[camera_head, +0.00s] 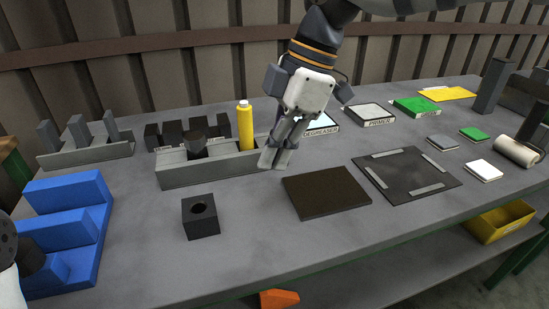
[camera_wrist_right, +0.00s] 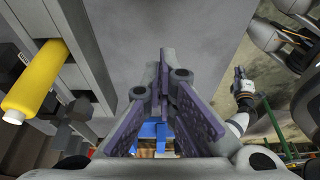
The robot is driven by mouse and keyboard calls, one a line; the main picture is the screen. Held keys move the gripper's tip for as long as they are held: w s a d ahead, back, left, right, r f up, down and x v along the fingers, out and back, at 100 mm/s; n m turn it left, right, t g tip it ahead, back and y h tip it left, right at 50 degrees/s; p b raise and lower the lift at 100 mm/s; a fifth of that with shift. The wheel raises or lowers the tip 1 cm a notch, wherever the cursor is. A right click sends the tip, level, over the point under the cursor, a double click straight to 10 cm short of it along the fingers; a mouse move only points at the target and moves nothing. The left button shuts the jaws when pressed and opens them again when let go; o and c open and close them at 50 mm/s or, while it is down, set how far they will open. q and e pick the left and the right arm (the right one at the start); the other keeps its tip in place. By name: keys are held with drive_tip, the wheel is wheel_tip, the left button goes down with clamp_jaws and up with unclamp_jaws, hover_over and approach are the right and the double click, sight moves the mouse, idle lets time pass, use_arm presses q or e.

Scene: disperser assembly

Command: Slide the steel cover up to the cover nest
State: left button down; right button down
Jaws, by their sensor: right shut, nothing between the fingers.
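My right gripper (camera_head: 274,158) is shut and empty, pointing down at the right end of a long grey tray (camera_head: 205,175). Its closed fingers also show in the right wrist view (camera_wrist_right: 163,85). A small flat grey plate (camera_head: 442,142) lies at the right, well away from the gripper; I cannot tell whether it is the steel cover. A dark flat plate with light strips (camera_head: 405,175) lies nearer; I cannot tell whether it is the cover nest. My left gripper (camera_wrist_right: 240,84) is small in the right wrist view, and its jaws are unclear.
A yellow bottle (camera_head: 245,125) stands in the tray, close left of the right gripper. A brown mat (camera_head: 325,192) and a black block with a hole (camera_head: 201,217) lie in front. A blue stepped stand (camera_head: 65,230) is at the left. The front middle is clear.

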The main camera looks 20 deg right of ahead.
sight(275, 207)
drive_tip(key=x, duration=0.7)
drive_tip(key=shift+s+a+f, duration=0.1)
drive_tip(key=shift+s+f, duration=0.2)
drive_tip(key=shift+f, duration=0.4)
drive_tip(key=d, duration=0.2)
drive_tip(key=shift+d+r, duration=0.2)
drive_tip(key=shift+d, duration=0.2)
drive_tip(key=shift+w+d+f, duration=0.1)
drive_tip(key=shift+d, duration=0.35)
use_arm(q)
drive_tip(key=shift+s+r, duration=0.1)
drive_tip(key=shift+r, duration=0.05)
drive_tip(key=shift+s, duration=0.1)
use_arm(e)
drive_tip(key=shift+f, duration=0.1)
